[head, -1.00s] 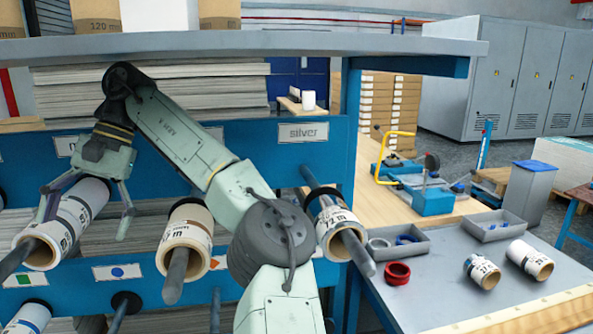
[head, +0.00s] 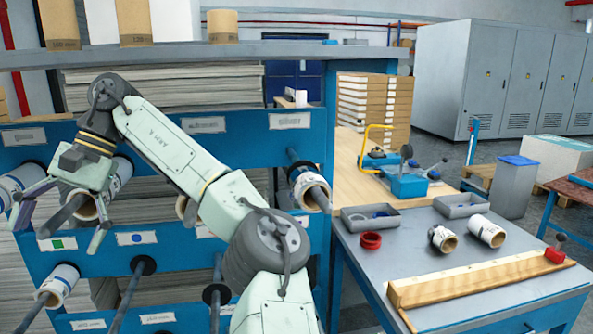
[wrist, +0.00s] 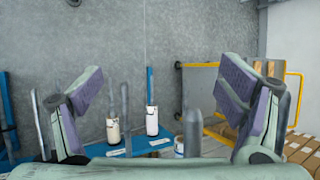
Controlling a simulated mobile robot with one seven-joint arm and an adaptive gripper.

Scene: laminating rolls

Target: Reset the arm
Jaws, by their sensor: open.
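My gripper (head: 58,215) is at the left of the head view, in front of the blue rack (head: 240,150). Its fingers are spread wide with nothing between them. A roll (head: 85,205) on a dark peg shows just behind and beside the fingers; I cannot tell from the head view how far apart they are. In the wrist view the two fingers (wrist: 165,100) stand well apart over grey floor, and rolls on pegs (wrist: 152,120) show beyond them. My arm crosses the rack and hides part of another roll (head: 183,208).
More rolls hang on pegs at the left (head: 22,185) and right (head: 308,188) of the rack. The side table (head: 400,262) holds two loose rolls, a red ring (head: 371,240), grey trays (head: 372,218) and a wooden bar (head: 480,278). A yellow-handled cart (wrist: 200,85) shows in the wrist view.

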